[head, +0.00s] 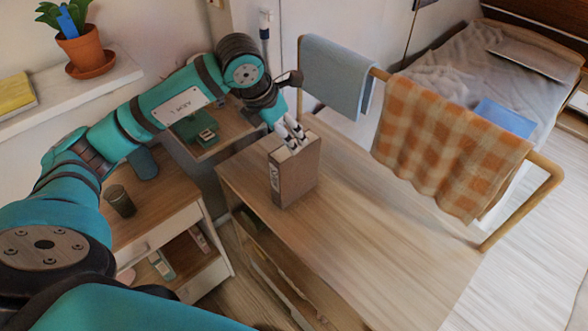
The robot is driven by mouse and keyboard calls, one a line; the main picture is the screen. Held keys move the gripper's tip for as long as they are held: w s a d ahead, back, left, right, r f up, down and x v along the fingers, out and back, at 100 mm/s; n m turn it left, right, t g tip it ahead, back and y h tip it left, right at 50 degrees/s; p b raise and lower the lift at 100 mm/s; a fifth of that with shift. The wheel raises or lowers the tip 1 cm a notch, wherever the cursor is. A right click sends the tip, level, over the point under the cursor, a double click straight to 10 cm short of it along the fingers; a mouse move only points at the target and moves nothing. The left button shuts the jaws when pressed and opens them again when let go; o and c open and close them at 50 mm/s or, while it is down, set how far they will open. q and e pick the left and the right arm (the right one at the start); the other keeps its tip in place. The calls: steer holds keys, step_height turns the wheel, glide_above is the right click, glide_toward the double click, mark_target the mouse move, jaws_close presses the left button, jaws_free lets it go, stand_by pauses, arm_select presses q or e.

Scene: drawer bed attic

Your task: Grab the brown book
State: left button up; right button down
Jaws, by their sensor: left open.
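The brown book (297,176) stands upright on the wooden table (375,240), near its far left corner. Its pages face up and its spine faces left. My left gripper (294,145) is at the top edge of the book, with its fingers pointing down. The fingers are open, and they look to be at or just above the book's top; I cannot tell whether they touch it. My right gripper is not in view.
A rail with a blue towel (337,72) and an orange checked cloth (440,140) stands along the table's right side. A dark cup (120,201) stands on the cabinet at left. A potted plant (83,50) sits on the shelf. The table's front is clear.

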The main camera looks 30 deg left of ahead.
mark_target(298, 156)
arm_select(q)
steer(key=p+x, duration=0.1)
steer(key=x, duration=0.5)
steer(key=shift+w+d+f+p, duration=0.1)
steer(key=shift+w+f+p, duration=0.05)
steer(key=shift+f+p, duration=0.2)
steer(key=p+x, duration=0.2)
steer(key=x, duration=0.2)
steer(key=shift+f+p, duration=0.4)
steer(key=shift+w+f, duration=0.15)
steer(key=shift+f, duration=0.15)
steer(key=shift+r, duration=0.1)
jaws_close()
